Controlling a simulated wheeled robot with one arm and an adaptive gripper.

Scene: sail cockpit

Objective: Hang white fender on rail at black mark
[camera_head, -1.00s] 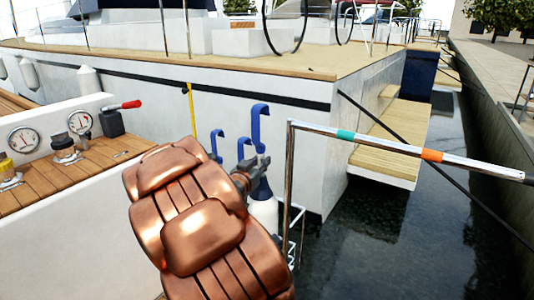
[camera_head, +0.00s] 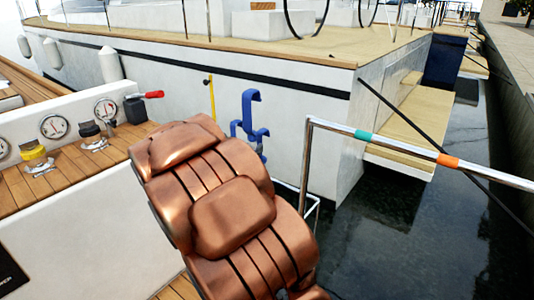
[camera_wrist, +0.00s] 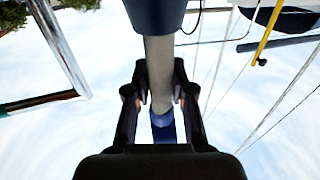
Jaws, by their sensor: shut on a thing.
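My gripper (camera_wrist: 160,103) is shut around a narrow grey-white shaft with blue parts above and below it. I take this to be the white fender (camera_wrist: 158,72), though only part of it shows. In the head view blue hooks (camera_head: 250,110) rise behind my copper arm, which hides the gripper and the fender's body. The chrome rail (camera_head: 400,143) lies right of the hooks, with teal and orange bands. It also shows at the left of the wrist view (camera_wrist: 60,45). The black mark is not in view.
A moored boat hull (camera_head: 270,120) stands behind, with white fenders (camera_head: 110,65) on its side and a wooden step (camera_head: 410,130). Dark water (camera_head: 410,240) lies below the rail. Gauges (camera_head: 54,127) and a red-handled lever (camera_head: 140,103) are at left.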

